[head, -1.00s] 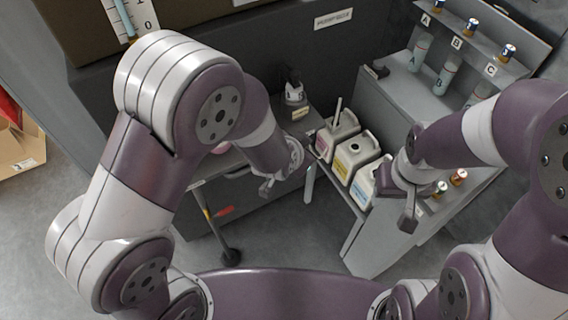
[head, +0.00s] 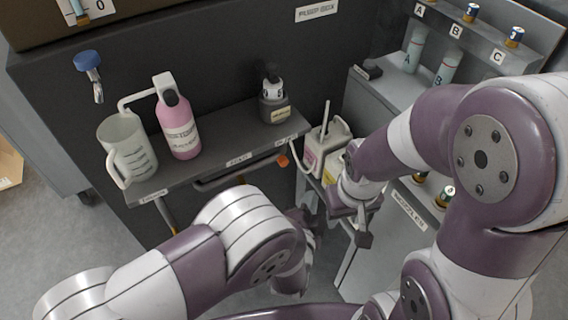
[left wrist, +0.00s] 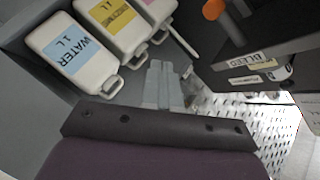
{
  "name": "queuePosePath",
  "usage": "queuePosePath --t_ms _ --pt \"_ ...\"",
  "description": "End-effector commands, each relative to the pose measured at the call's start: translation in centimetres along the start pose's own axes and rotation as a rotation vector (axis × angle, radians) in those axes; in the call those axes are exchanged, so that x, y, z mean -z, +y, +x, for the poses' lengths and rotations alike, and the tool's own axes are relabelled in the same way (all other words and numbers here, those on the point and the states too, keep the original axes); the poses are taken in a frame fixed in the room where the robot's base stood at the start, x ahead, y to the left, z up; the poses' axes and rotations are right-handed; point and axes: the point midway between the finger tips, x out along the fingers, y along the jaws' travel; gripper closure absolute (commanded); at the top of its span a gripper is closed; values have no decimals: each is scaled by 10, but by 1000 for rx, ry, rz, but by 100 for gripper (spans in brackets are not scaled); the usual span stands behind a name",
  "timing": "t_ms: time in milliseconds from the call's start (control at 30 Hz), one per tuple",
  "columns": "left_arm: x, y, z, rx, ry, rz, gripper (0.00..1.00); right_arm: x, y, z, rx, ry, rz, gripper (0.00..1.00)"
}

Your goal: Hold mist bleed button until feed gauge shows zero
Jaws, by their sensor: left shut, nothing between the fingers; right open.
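A BLEED label (left wrist: 247,61) is on a dark panel edge at the right in the left wrist view. A round orange knob (left wrist: 213,9) stands out above and left of it; I cannot tell whether it is the bleed button. A white round face with a 0 (left wrist: 284,72), partly cut off, sits beside the label; I cannot tell if it is the feed gauge, and no needle is readable. My left gripper (left wrist: 166,84) is shut and empty, apart from the knob. In the head view it (head: 304,217) is below the shelf's right end. My right gripper (head: 353,226) is open and empty.
The shelf (head: 222,158) holds a measuring jug (head: 127,150), a pink bottle (head: 180,130) and a small dark-capped bottle (head: 274,100). Canisters, including a WATER one (left wrist: 73,52), stand close to my left gripper. A cabinet with lettered tubes (head: 446,70) is at right.

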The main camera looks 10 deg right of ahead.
Motion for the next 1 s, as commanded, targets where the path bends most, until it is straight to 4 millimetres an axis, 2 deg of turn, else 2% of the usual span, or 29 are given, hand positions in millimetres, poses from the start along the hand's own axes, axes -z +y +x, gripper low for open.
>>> queuePosePath --t_ms 400,600,1000 --pt "-31 -28 40 2 -2 -2 100 -2 0 15 0 0 0 57" --pt "-40 -39 54 0 -1 -2 100 -2 0 15 0 0 0 57" --pt "-43 -42 58 -1 0 -1 100 -2 0 16 0 0 0 57"
